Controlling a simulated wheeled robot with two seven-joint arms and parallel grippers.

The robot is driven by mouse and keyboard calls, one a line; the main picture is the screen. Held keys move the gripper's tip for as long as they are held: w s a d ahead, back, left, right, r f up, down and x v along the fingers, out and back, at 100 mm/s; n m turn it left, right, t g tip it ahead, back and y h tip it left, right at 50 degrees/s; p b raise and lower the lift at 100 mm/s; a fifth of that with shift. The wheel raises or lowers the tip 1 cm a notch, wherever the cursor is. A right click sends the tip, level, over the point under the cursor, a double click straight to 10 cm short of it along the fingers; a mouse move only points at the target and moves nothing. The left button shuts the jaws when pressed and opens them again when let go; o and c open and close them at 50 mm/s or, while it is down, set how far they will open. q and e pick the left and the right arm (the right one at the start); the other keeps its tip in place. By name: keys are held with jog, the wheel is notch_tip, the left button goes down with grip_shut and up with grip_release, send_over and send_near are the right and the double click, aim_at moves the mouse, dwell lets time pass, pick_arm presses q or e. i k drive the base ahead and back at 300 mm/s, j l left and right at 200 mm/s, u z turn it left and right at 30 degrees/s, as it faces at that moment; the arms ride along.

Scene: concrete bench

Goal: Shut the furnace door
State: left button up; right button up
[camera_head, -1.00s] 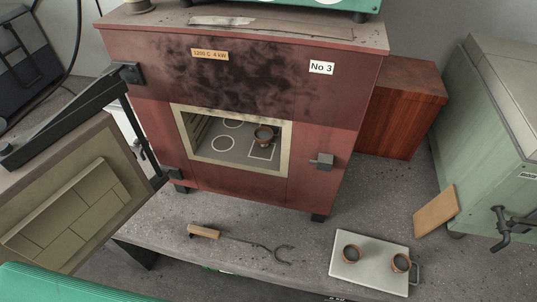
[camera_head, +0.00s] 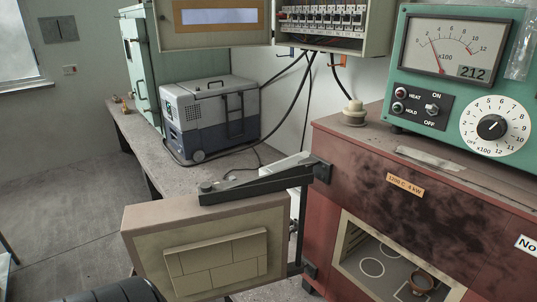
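The furnace (camera_head: 330,165) is a red, soot-stained box at the right. Its door (camera_head: 150,245) stands wide open at the left of the opening, a thick panel with a cream inner face and raised brick-like blocks (camera_head: 217,262). A dark hinge arm (camera_head: 255,186) runs along the door's top to a bracket on the furnace's left corner. Inside the opening (camera_head: 352,238) a brown crucible (camera_head: 423,282) stands on a grey floor marked with outlines. The furnace's latch side is out of view. Neither gripper shows. A dark rounded shape at the bottom left is too cut off to identify.
A green controller (camera_head: 448,90) with a dial and meter sits on the furnace. A grey-blue cool box (camera_head: 210,115) stands on the bench behind the door. Cables hang from an open electrical box (camera_head: 335,35). Bare floor (camera_head: 60,210) lies at the left.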

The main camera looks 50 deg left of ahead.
aim_at(219, 241)
jog(key=u, duration=1.8)
